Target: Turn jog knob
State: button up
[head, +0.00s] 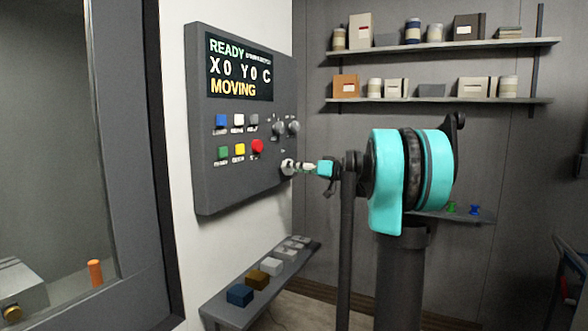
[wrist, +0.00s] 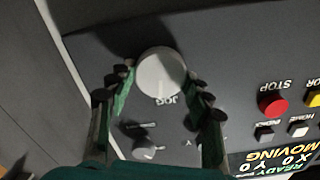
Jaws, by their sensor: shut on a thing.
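The jog knob (head: 287,167) is a round light-grey knob at the lower right of the grey control panel (head: 240,185). In the wrist view the knob (wrist: 161,73) shows its round face, with the label JOG beside it. My gripper (head: 297,167) reaches the knob from the right in the head view. In the wrist view its green, dark-tipped fingers (wrist: 164,82) stand on either side of the knob, shut on it. The panel's screen (head: 240,68) reads READY, X0 Y0 C and MOVING.
A red STOP button (head: 258,146) and several coloured buttons sit left of the knob. Two smaller knobs (head: 286,127) are above it. A ledge (head: 225,309) with several small blocks runs below the panel. Shelves (head: 440,100) with boxes and jars hang on the back wall.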

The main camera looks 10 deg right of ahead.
jog(key=m, duration=2.3)
jog(key=shift+f+m, duration=0.3)
jog(key=shift+f, duration=0.05)
jog(key=o, duration=1.1)
jog(key=v, duration=1.2)
